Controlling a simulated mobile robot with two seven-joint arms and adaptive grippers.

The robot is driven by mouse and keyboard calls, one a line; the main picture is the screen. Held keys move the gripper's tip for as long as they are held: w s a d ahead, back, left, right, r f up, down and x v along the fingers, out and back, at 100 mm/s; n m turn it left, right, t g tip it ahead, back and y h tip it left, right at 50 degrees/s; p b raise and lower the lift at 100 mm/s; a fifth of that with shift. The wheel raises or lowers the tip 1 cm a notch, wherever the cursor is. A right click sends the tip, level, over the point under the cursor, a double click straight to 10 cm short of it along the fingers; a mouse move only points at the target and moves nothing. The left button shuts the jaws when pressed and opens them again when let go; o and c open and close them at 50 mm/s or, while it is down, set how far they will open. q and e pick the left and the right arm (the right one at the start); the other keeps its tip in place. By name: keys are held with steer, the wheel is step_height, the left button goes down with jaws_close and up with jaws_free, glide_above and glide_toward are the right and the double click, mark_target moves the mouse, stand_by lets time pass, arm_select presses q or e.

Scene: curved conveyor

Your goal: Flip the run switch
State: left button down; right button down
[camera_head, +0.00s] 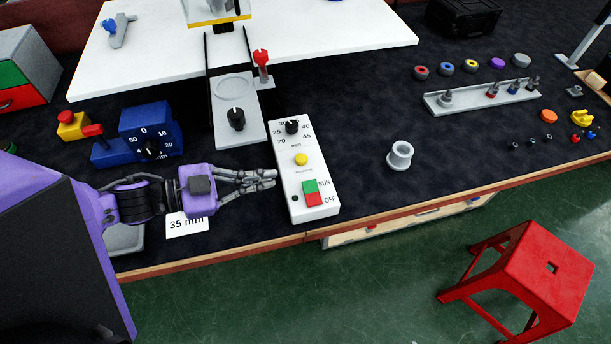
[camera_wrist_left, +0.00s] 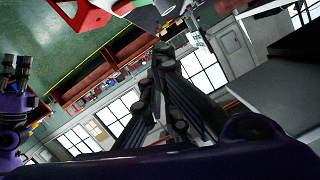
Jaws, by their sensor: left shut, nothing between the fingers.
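A white control box (camera_head: 302,172) lies on the dark bench top near its front edge. The run switch (camera_head: 312,192) is on its lower part, with a green half marked RUN above a red half marked OFF. I cannot tell which half is pressed in. The box also carries a black dial and a yellow button. My left gripper (camera_head: 273,179) is shut and empty, its fingertips just left of the box, level with its middle. Its fingers also show in the left wrist view (camera_wrist_left: 165,58). A dark and purple part at that view's left edge looks like my right gripper (camera_wrist_left: 16,72); its jaws are unclear.
A blue device (camera_head: 147,132) with a dial stands left of my left gripper, above a "35 mm" card (camera_head: 186,224). A grey ring-shaped part (camera_head: 400,155) stands right of the box. A red stool (camera_head: 545,268) is on the floor. Bench between is clear.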

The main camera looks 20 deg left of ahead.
arm_select(q)
glide_above(305, 190)
steer(key=s, duration=0.1)
steer(key=shift+d+f, duration=0.25)
steer(key=shift+f, duration=0.25)
steer(key=shift+d+f, duration=0.2)
steer(key=shift+f, duration=0.3)
steer(key=f, duration=0.3)
steer(key=shift+w+a+f, duration=0.25)
steer(key=shift+w+a, duration=0.1)
steer(key=shift+w, duration=0.05)
steer(key=shift+a+f, duration=0.1)
steer(key=shift+f, duration=0.2)
arm_select(e)
steer(key=shift+w+r, duration=0.15)
steer(key=shift+w, duration=0.1)
